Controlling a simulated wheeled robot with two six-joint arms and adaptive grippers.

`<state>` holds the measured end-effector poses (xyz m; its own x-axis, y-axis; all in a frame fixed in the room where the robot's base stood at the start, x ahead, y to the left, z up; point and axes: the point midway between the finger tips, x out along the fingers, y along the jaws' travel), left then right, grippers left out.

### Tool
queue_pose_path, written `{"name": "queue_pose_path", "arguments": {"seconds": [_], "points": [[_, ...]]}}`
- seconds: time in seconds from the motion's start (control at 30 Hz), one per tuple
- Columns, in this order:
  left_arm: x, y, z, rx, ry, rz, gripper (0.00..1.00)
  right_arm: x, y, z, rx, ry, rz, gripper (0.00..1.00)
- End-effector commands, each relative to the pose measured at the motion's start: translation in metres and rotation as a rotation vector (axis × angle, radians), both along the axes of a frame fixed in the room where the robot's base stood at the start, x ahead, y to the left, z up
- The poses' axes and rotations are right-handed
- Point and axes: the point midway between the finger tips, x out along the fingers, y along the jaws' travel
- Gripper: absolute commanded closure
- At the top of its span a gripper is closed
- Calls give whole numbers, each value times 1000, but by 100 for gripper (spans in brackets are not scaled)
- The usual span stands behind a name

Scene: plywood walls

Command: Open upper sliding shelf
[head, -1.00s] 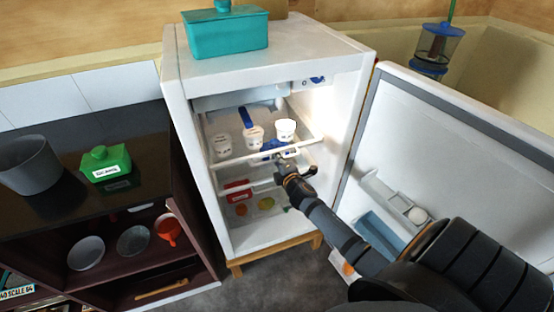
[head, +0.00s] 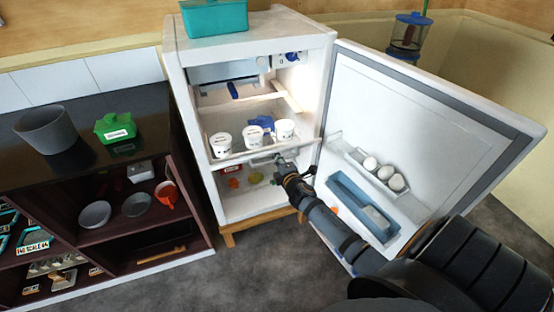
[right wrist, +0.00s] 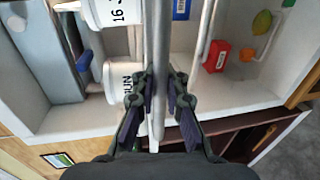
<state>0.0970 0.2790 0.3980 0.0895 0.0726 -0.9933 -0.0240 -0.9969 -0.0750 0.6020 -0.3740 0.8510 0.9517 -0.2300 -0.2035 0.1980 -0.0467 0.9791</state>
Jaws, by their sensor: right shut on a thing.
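The white fridge (head: 180,110) stands open. Its upper sliding shelf (head: 222,157) is drawn out toward the front, with a gap behind it and a side rail (head: 284,96) exposed. White cups (head: 254,136) and a blue item stand on it. My right gripper (head: 283,163) is at the shelf's front edge. In the right wrist view its fingers (right wrist: 160,88) are closed around the shelf's front bar (right wrist: 158,50), with the cups beside it. My left gripper is not in view.
The open fridge door (head: 420,125) stands to the right, with eggs (head: 384,172) and a blue bin (head: 362,205) inside it. A dark cabinet (head: 150,90) stands to the left with a grey pot (head: 45,130) and green box (head: 115,127). A teal box (head: 214,17) sits on top.

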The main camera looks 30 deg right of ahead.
Motion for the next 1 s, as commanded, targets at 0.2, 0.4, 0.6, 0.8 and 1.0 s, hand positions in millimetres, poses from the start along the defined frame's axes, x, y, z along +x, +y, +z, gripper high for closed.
{"name": "queue_pose_path", "arguments": {"seconds": [0.2,0.4,0.6,0.8,1.0], "points": [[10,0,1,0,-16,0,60,1,0,3,-4,-4,2,100],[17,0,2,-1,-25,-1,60,1,0,3,-4,-4,2,83],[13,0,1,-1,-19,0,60,1,0,2,-3,-3,1,66],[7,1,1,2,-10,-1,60,0,0,2,-1,-3,1,66],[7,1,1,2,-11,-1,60,-23,6,6,-4,-1,3,66]]}}
